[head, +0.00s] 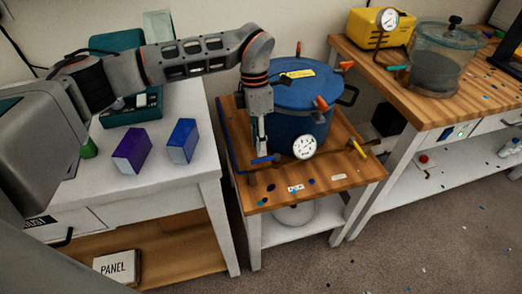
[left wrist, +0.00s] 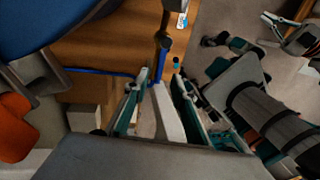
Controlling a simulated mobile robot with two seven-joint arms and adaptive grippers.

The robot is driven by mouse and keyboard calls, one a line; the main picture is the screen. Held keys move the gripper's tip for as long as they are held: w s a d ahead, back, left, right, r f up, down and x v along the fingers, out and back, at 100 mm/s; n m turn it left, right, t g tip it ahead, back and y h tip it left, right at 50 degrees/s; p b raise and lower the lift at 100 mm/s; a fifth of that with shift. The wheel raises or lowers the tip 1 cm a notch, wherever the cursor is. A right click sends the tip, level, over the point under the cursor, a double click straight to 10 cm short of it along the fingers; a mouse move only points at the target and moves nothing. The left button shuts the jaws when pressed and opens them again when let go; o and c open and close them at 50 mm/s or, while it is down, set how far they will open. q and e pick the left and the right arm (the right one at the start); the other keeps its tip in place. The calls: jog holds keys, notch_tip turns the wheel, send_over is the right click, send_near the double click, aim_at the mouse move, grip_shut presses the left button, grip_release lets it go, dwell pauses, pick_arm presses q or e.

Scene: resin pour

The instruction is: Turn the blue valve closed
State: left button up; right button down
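The blue valve handle (head: 263,159) is a short bar low at the front left of the blue pressure pot (head: 290,105). It also shows in the left wrist view (left wrist: 163,48). My left gripper (head: 262,150) points down from above, its tips close to this handle. In the left wrist view its two fingers (left wrist: 160,76) are apart, with the handle's end at or just past the gap between the tips. I cannot tell whether they touch it.
The pot stands on a wooden-topped cart (head: 350,180) with a dial gauge (head: 304,147) and a yellow handle (head: 359,147) nearby. Orange clamp knobs (head: 321,104) stick out from the lid. Purple (head: 132,150) and blue (head: 181,141) boxes stand on the left bench.

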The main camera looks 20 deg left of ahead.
aim_at(265, 159)
pick_arm(q)
jog(key=shift+s+d+f, duration=0.1)
jog(key=shift+s+f, duration=0.05)
jog(key=shift+f, duration=0.8)
jog(key=shift+s+d+f, duration=0.1)
jog(key=shift+f, duration=0.8)
grip_shut()
